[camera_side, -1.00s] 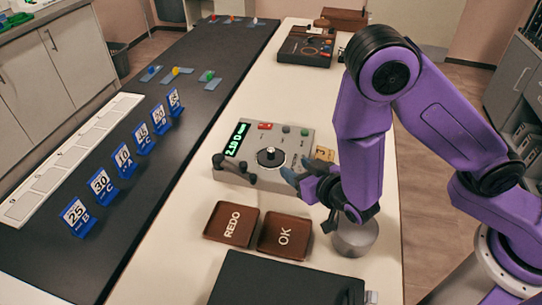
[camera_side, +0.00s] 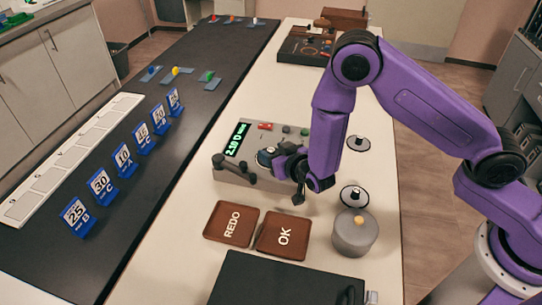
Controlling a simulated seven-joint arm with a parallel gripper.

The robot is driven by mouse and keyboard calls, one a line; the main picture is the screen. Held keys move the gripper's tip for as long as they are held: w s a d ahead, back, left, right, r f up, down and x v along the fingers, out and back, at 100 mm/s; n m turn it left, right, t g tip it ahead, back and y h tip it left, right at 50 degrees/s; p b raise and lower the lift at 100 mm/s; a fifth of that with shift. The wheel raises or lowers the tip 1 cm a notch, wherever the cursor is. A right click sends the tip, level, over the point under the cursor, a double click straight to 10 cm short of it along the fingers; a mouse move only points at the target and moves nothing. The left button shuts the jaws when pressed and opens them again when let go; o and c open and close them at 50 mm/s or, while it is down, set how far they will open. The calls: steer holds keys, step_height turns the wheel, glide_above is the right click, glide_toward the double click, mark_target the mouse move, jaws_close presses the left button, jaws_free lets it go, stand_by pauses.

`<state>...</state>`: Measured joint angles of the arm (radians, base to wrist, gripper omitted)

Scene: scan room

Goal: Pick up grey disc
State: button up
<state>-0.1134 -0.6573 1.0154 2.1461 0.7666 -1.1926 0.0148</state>
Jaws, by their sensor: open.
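My gripper (camera_side: 269,156) is open, with its fingertips at the round disc seat on top of the grey device (camera_side: 235,174). A grey disc with a black knob shows there in the earlier picture; now my fingers cover most of that spot, and I cannot tell whether they touch it. Two more pale grey discs with black centre knobs lie on the white table right of my gripper, one nearer (camera_side: 354,196) and one farther (camera_side: 358,143). A grey cylinder (camera_side: 354,234) with a tan knob stands in front of them.
Brown trays marked REDO (camera_side: 231,224) and OK (camera_side: 284,236) lie in front of the device. A black case (camera_side: 280,283) is at the near edge. Blue number cards (camera_side: 101,187) stand on the dark counter (camera_side: 150,205) at left. A dark box (camera_side: 306,45) sits farther back.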

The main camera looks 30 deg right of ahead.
steer(key=shift+w+f, duration=0.1)
steer(key=shift+w, duration=0.1)
jaws_close()
steer(key=shift+r, duration=0.85)
steer(key=s+d+r, duration=0.5)
steer(key=s+r, duration=0.6)
steer(key=s, duration=0.1)
steer(key=shift+s+d+r, duration=0.15)
steer(key=shift+s, duration=0.25)
